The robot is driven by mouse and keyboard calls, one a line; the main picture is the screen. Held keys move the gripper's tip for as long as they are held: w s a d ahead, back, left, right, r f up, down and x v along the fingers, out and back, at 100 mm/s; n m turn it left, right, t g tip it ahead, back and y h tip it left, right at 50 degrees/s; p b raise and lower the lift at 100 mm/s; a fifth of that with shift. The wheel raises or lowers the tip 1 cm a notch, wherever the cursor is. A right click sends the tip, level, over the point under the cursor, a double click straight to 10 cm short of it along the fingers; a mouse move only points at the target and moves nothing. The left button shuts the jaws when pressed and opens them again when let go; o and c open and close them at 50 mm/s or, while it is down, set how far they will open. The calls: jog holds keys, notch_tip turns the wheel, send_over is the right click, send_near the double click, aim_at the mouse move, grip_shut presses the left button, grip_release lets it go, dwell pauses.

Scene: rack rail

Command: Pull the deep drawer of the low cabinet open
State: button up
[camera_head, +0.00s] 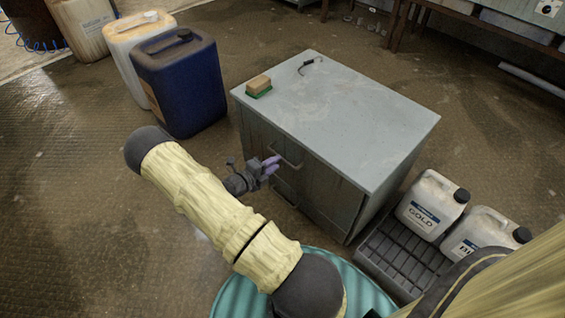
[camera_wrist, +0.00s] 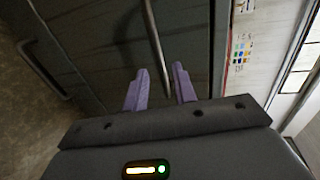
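The low grey cabinet (camera_head: 340,118) stands in the middle of the head view, and its front shows no open gap. A bar handle (camera_head: 287,157) is on the upper part of the front; a lower handle (camera_head: 286,192) is partly hidden by my arm. Which drawer is the deep one is not clear. My gripper (camera_head: 272,165) is at the upper handle, fingers apart. In the wrist view, a handle bar (camera_wrist: 155,40) runs between the open purple fingertips (camera_wrist: 161,72); contact is not visible. Another handle (camera_wrist: 42,70) shows at the left.
A sponge (camera_head: 258,87) and a dark hook-shaped item (camera_head: 311,64) lie on the cabinet top. A blue jerrycan (camera_head: 182,85) stands left of the cabinet. White jugs (camera_head: 432,205) and a grey tray (camera_head: 395,262) are at its right. Floor in front-left is clear.

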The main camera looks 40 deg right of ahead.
jog(key=shift+b+x, duration=0.75)
jog(key=shift+x, duration=1.65)
jog(key=shift+c, duration=0.5)
grip_shut()
